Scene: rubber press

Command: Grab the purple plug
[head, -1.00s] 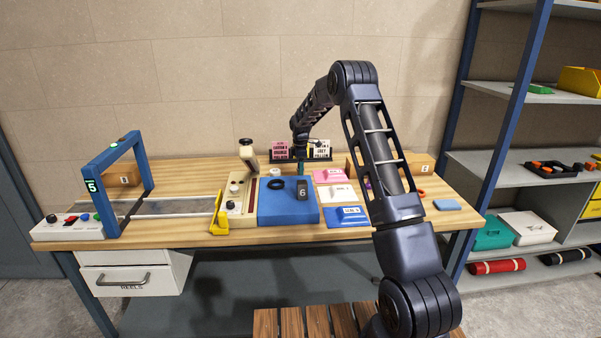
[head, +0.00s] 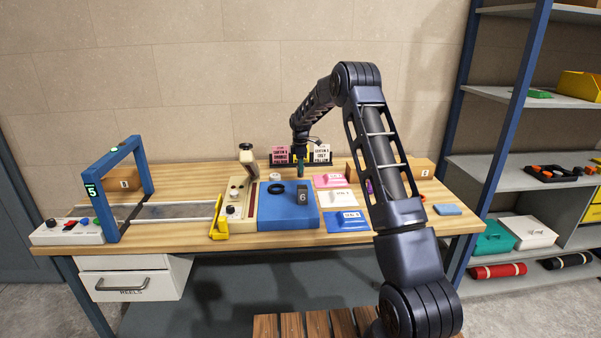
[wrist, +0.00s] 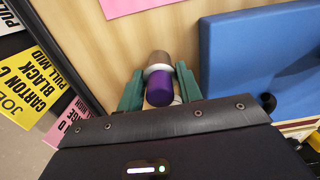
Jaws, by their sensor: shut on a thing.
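The purple plug (wrist: 160,92) stands between the two green fingers of my gripper (wrist: 159,80) in the wrist view. It has a purple end towards the camera, a pale collar and a brownish-grey far part. The fingers are shut on it, one on each side. In the head view my gripper (head: 300,170) is low over the back of the wooden bench, behind the blue mat. The plug cannot be made out there. A small purple patch (head: 369,187) shows beside my forearm, too hidden to name.
The blue mat (head: 285,215) carries a black ring (head: 277,189) and a dark block marked 6 (head: 303,194). Pink, white and blue trays (head: 346,221) lie to its right. Upright cards (head: 321,154) stand close behind my gripper. A carton (head: 420,170) is at right.

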